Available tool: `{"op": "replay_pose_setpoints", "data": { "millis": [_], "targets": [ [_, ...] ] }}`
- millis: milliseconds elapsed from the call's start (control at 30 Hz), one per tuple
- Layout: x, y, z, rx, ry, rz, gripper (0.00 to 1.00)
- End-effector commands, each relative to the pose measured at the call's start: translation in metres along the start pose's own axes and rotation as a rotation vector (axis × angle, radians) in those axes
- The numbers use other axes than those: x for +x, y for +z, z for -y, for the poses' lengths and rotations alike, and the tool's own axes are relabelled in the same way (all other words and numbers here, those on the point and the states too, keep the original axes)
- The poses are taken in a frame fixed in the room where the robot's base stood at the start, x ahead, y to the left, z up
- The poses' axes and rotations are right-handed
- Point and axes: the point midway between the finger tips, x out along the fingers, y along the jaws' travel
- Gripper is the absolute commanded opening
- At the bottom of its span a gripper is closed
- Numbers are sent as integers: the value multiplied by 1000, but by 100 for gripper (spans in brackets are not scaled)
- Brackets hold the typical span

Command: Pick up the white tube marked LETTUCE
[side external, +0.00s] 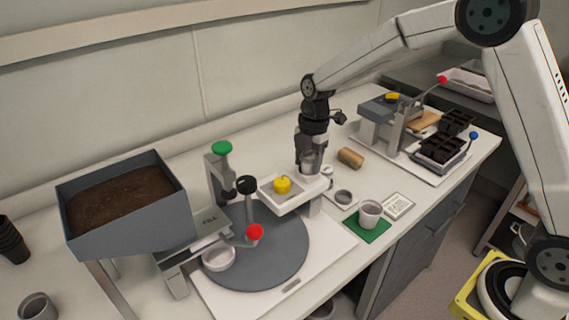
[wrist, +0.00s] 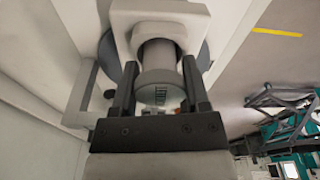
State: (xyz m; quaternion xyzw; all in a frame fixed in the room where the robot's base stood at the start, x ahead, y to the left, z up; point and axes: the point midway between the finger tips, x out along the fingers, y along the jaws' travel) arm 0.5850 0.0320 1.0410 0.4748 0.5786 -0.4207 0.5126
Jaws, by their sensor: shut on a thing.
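My gripper (side external: 311,150) points down beside the white stand at the middle of the bench. In the wrist view its two dark fingers (wrist: 157,90) are shut on a pale grey-white tube (wrist: 160,72), one on each side. The tube's near end carries small dark marks that are too blurred to read. Its far part meets a white block (wrist: 178,14); I cannot tell whether it still sits in it. In the side view the tube (side external: 312,161) shows as a grey cylinder between the fingers, with its lower end partly hidden.
A white tray with a yellow knob (side external: 283,184) is left of my gripper, above a grey turntable (side external: 270,262). A brown cylinder (side external: 351,158) lies close on the right. A cup (side external: 370,213) on a green mat is in front. A soil hopper (side external: 125,205) stands far left.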

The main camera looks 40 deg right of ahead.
Motion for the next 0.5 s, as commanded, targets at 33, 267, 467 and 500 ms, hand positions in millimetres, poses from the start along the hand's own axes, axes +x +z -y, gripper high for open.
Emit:
{"op": "replay_pose_setpoints", "data": {
  "millis": [33, 267, 467, 500],
  "targets": [
    [0, 0, 0, 0, 0, 0, 3],
    [-6, -1, 0, 0, 1, 0, 3],
    [-26, -3, -1, 0, 4, 0, 3],
    [-31, -4, -1, 0, 5, 1, 3]
  ]
}}
